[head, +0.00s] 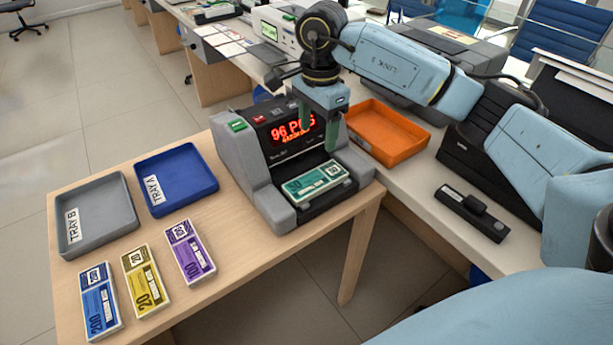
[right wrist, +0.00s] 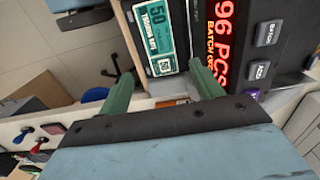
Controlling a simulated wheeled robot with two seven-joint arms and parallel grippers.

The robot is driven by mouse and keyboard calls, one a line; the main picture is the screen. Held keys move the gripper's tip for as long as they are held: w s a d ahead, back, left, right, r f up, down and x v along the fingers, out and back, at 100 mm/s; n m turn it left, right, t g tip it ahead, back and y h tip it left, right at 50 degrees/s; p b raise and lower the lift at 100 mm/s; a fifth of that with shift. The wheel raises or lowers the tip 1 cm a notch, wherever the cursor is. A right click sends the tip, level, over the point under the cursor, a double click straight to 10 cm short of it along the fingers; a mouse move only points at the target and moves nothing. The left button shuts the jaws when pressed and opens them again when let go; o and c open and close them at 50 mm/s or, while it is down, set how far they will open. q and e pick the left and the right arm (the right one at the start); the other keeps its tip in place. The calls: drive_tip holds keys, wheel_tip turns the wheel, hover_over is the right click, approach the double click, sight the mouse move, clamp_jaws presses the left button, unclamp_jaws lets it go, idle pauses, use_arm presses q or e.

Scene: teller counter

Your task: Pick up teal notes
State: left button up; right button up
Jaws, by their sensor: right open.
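The teal notes (head: 316,183) are a banded bundle lying in the front slot of the grey counting machine (head: 255,185), whose red display reads 96 PCS. In the right wrist view the teal notes (right wrist: 160,45) show at the top centre, beyond the fingers. My right gripper (head: 318,128) hangs above the machine, over the back of the bundle, with its green fingers pointing down. In the right wrist view the right gripper (right wrist: 162,95) has its fingers spread apart with nothing between them. My left gripper is not in view.
Blue Tray A (head: 207,187) and grey Tray B (head: 128,222) stand empty on the left. Blue (head: 100,305), yellow (head: 146,282) and purple (head: 190,255) note bundles lie in front. An orange tray (head: 420,135) and a small black device (head: 470,215) are on the right counter.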

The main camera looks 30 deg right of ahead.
drive_tip(key=b, duration=0.1)
hover_over(316, 179)
drive_tip(key=f, duration=0.7)
drive_tip(key=shift+d, duration=0.2)
drive_tip(key=shift+a+f+b, duration=0.2)
drive_tip(key=shift+f+b, duration=0.5)
drive_tip(key=shift+f, duration=2.3)
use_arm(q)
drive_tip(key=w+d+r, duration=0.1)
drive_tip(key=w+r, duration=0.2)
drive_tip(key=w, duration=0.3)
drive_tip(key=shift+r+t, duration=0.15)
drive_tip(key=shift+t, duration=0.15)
use_arm(e)
drive_tip(key=shift+c, duration=0.3)
drive_tip(key=c, duration=0.8)
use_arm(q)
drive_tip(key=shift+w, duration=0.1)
use_arm(e)
drive_tip(key=shift+r, duration=0.15)
